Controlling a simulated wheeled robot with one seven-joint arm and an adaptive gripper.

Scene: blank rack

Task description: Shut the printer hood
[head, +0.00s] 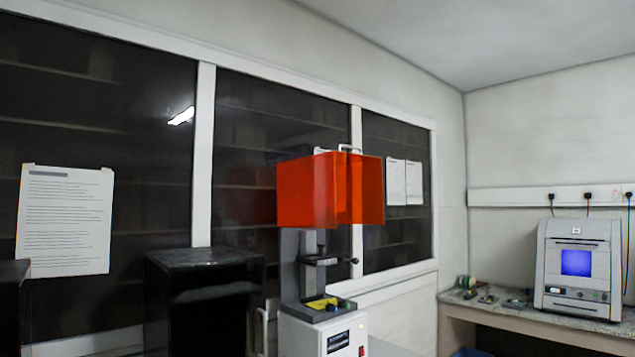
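The printer hood (308,190) is a see-through orange-red box. It is up, around the top of the printer's grey column, with a clear gap between its lower edge and the base. A pale handle (349,148) shows at its top. The printer (302,338) has a white base with a small dark display and a red mark on its front. Below the hood, the build arm (320,262) and a dark tray with something yellow (322,303) are uncovered. The lower part of the base is cut off by the picture edge. My gripper is not in this view.
A glossy black cabinet (203,258) stands left of the printer, with another dark box at the far left edge. A glazed shelf wall is behind. At right, a bench (478,306) holds a white machine (577,285) with a blue screen and small items.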

